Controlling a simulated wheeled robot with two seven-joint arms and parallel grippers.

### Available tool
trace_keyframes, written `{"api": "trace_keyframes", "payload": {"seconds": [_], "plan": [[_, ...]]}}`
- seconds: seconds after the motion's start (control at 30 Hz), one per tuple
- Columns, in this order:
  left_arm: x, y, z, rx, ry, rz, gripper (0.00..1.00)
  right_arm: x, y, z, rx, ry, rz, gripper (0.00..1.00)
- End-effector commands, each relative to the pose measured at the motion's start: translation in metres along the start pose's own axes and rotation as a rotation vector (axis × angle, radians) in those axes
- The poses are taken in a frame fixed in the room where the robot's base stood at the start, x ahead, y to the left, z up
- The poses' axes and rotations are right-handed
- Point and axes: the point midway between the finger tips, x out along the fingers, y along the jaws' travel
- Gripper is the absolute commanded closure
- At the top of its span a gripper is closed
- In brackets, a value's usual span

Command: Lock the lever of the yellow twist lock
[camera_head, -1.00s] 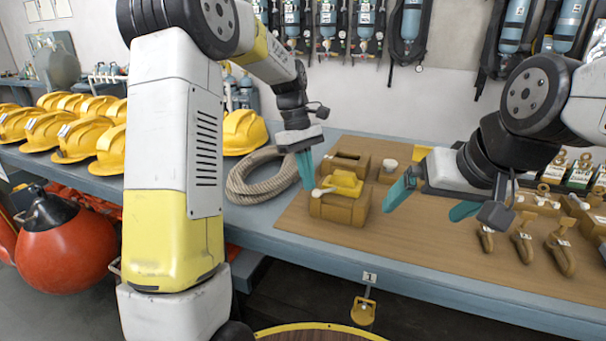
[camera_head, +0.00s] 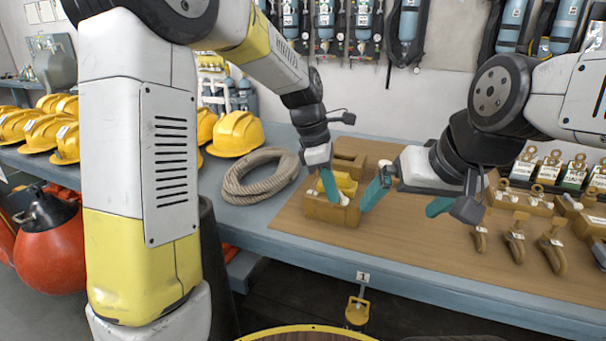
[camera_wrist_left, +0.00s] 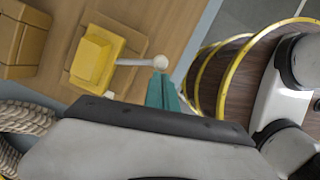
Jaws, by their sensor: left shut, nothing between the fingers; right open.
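The yellow twist lock (camera_head: 347,184) sits on a tan wooden block (camera_head: 325,210) on the workbench. In the left wrist view the yellow lock (camera_wrist_left: 95,55) shows from above, with a pale lever (camera_wrist_left: 135,62) pointing right and ending in a round white knob (camera_wrist_left: 159,61). My left gripper (camera_head: 333,200) is shut and empty, its teal fingertips beside the knob; it also shows in the left wrist view (camera_wrist_left: 162,80). I cannot tell whether they touch the knob. My right gripper (camera_head: 400,210) is open and empty, just right of the block.
A coiled rope (camera_head: 255,180) lies left of the block. Yellow helmets (camera_head: 236,133) stand further left. Wooden holders with shackles (camera_head: 550,255) are at the right of the brown board (camera_head: 420,245). The board's middle front is clear.

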Motion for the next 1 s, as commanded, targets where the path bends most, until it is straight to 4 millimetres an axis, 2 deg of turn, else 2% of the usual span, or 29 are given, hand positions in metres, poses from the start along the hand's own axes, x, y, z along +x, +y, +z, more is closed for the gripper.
{"api": "trace_keyframes", "payload": {"seconds": [0.4,1.0], "plan": [[0.004,-0.001,0.015,0.003,0.000,0.000,1.00,0.000,0.000,0.000,0.000,0.000,0.000,0.00],[0.003,0.000,0.013,0.003,0.000,0.000,1.00,0.000,0.000,0.000,0.000,0.000,0.000,0.00]]}}
